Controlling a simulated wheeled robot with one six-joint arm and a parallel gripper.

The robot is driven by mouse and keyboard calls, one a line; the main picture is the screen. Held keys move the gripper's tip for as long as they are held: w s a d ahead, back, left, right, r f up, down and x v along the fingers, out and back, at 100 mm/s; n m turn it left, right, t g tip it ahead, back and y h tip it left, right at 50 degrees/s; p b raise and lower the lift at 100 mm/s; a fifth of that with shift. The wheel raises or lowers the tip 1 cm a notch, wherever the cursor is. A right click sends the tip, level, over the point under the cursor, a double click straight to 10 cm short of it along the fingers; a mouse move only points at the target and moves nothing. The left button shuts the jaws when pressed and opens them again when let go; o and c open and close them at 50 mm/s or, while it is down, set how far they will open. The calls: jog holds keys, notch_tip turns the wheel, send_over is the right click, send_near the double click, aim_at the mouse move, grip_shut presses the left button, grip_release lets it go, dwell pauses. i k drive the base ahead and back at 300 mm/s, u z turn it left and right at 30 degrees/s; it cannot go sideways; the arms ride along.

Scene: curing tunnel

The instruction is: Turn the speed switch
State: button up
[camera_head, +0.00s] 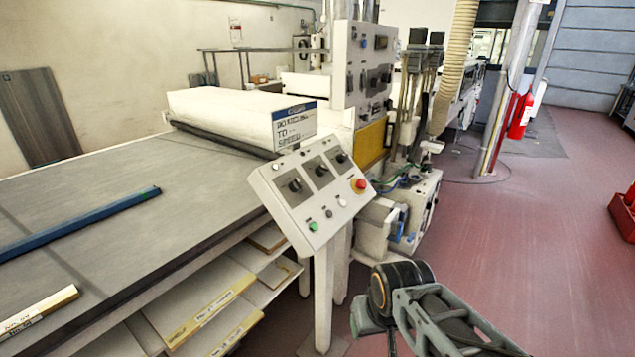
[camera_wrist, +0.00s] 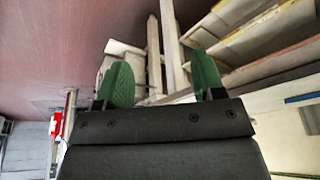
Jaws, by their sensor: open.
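A tilted white control panel (camera_head: 312,190) stands on a post at the table's right edge in the head view. It carries three dark rotary switches in a row: left (camera_head: 294,184), middle (camera_head: 320,170) and right (camera_head: 342,157). I cannot read which one is the speed switch. Below them are a green button (camera_head: 313,226), a dark knob, a pale button and a red button (camera_head: 360,184). My gripper (camera_wrist: 162,82) shows in the wrist view with two green fingers apart and nothing between them. In the head view my arm is at lower right, apart from the panel.
The long conveyor table (camera_head: 120,210) fills the left, with a blue bar (camera_head: 80,224) on it and shelves of boards below. A taller control cabinet (camera_head: 366,65) stands behind the panel. The red floor (camera_head: 540,230) at right is mostly clear; a fire extinguisher (camera_head: 520,118) stands farther back.

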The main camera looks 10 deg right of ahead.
aim_at(296, 185)
jog(key=u, duration=1.6)
jog(key=i, duration=0.85)
jog(key=z, duration=1.5)
